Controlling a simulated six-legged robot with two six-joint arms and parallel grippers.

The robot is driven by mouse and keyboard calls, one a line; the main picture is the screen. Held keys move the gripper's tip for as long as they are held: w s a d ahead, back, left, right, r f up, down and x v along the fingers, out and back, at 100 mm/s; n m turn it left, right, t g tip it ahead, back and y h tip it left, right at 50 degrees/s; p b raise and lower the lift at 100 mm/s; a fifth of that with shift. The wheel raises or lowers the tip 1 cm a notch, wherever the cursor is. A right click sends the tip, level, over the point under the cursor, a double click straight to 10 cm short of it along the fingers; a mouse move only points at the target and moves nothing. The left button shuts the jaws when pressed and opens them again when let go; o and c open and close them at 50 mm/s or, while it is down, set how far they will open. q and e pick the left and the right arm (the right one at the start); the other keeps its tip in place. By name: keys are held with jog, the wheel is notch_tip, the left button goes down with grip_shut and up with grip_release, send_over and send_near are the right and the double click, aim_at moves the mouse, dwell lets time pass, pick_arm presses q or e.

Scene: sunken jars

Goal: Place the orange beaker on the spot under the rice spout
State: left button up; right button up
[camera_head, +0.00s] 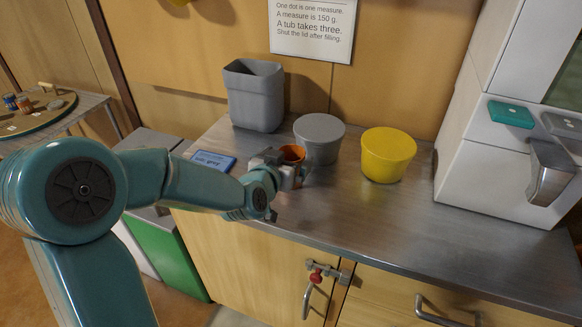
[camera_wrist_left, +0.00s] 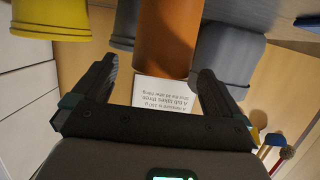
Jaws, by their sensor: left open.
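The orange beaker (camera_head: 292,153) stands on the steel counter, partly hidden by my left gripper (camera_head: 298,172). In the left wrist view the beaker (camera_wrist_left: 167,38) lies ahead between the lines of the two open fingers (camera_wrist_left: 157,80), with a gap on each side. I cannot tell how far the fingertips reach around it. The white dispenser (camera_head: 490,150) stands at the right end of the counter, with a metal spout (camera_head: 552,172) and a teal button (camera_head: 510,113). The spot under the spout cannot be made out. My right gripper is not in view.
A grey tub (camera_head: 319,138) is close behind the beaker, and a yellow tub (camera_head: 387,155) stands to its right. A tall grey bin (camera_head: 254,95) is at the back. A blue-framed panel (camera_head: 212,161) lies to the left. The counter's front right (camera_head: 430,225) is clear.

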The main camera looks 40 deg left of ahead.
aim_at(296, 149)
pick_arm(q)
jog(key=p+x, duration=0.1)
jog(key=x, duration=0.4)
jog(key=shift+w+a, duration=0.15)
jog(key=shift+a, duration=0.05)
jog(key=c, duration=1.1)
jog(key=shift+r, duration=0.1)
